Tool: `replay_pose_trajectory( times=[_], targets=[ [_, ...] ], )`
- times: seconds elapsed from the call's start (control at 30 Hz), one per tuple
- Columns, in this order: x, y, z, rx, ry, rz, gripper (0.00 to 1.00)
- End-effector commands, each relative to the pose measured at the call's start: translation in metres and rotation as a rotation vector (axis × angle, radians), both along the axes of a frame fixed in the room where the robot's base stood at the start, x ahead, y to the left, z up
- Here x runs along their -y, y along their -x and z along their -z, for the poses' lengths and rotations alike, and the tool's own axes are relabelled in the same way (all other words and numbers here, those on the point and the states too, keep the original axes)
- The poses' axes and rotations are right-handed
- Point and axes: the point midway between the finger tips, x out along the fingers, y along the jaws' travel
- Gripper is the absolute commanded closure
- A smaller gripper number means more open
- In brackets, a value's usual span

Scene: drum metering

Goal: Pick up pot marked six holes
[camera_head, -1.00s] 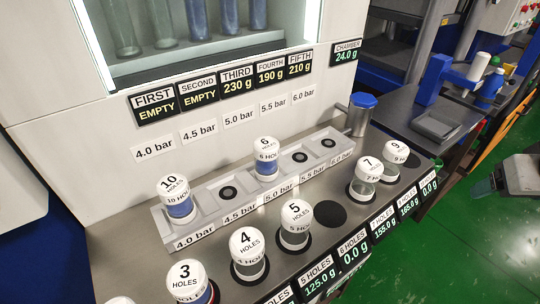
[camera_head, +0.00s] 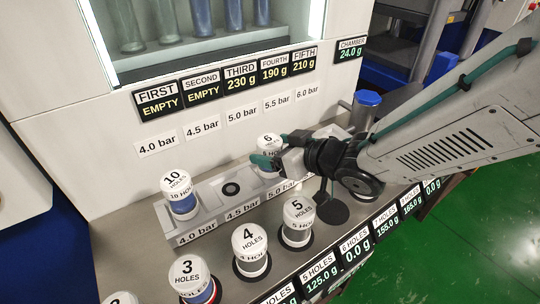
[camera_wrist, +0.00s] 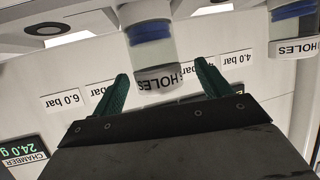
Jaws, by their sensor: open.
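The pot marked six holes (camera_head: 269,142) has a white cap and stands upright in the row of seats above the 5.0 bar label. Its lower part is partly hidden by my gripper (camera_head: 270,151), which has come in from the right. In the wrist view, which is upside down, the pot (camera_wrist: 153,48) shows a clear body, blue contents and a white HOLES band. The green fingers of my gripper (camera_wrist: 161,72) are open, one on each side of the pot, with gaps between them and it.
The pot marked 10 (camera_head: 179,186) stands left in the same rack (camera_head: 208,196). Pots marked 5 (camera_head: 298,211), 4 (camera_head: 249,239) and 3 (camera_head: 187,269) stand in front. A blue-capped cylinder (camera_head: 367,98) is at the right. The panel wall rises behind the rack.

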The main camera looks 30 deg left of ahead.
Motion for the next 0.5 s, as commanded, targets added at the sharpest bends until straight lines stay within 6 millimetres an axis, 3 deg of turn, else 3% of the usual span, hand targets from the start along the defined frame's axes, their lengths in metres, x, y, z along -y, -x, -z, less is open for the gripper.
replay_pose_trajectory(
  times=[0.23,0.5],
  targets=[
    [-0.033,-0.011,0.012,0.000,0.002,0.000,0.23],
    [-0.038,-0.013,0.013,0.000,0.001,0.002,0.23]
  ],
)
